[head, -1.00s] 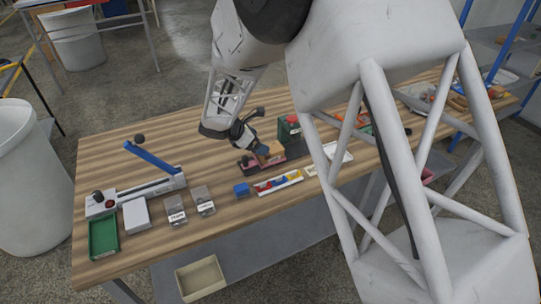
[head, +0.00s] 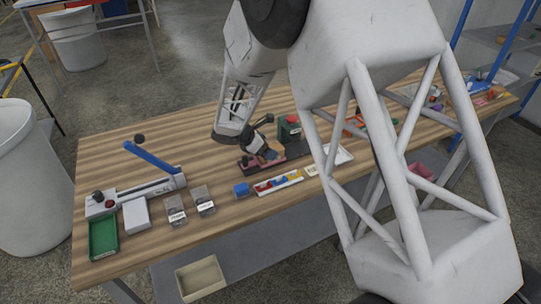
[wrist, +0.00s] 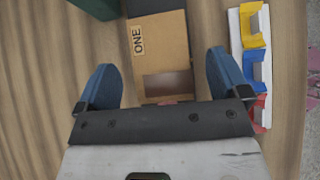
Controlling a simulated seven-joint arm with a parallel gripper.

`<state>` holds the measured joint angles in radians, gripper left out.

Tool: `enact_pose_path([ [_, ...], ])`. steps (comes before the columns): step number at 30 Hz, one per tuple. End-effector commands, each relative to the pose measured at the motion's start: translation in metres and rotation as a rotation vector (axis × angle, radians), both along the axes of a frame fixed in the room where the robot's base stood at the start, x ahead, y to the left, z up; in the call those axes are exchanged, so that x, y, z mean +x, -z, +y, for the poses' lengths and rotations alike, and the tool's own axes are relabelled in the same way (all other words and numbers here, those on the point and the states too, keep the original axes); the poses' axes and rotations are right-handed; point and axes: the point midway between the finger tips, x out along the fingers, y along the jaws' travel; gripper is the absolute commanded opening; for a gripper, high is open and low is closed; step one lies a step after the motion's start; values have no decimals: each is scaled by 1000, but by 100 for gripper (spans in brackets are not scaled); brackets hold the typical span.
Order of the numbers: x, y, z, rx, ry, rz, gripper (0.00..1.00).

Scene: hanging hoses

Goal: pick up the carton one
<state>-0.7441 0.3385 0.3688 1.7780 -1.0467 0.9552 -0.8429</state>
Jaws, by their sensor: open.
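In the head view the carton (head: 271,154) is small and partly hidden by my gripper. My gripper (wrist: 161,85) is open, with one blue finger on each side of the carton and a visible gap on both sides. The fingers look empty. In the head view my gripper (head: 259,143) is low over the table at the carton. Contact and exact height cannot be told.
A dark long holder (head: 292,149) lies by the carton. A green box (head: 289,128) stands behind. A white tray of coloured pieces (wrist: 252,68) is close on the right in the wrist view.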

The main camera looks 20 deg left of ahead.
Motion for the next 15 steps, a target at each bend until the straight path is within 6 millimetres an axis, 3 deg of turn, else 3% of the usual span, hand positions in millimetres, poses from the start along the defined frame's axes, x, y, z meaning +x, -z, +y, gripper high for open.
enact_pose_path([
  [6,12,17,-12,0,-1,1,94],
  [15,15,22,-15,0,-1,1,94],
])
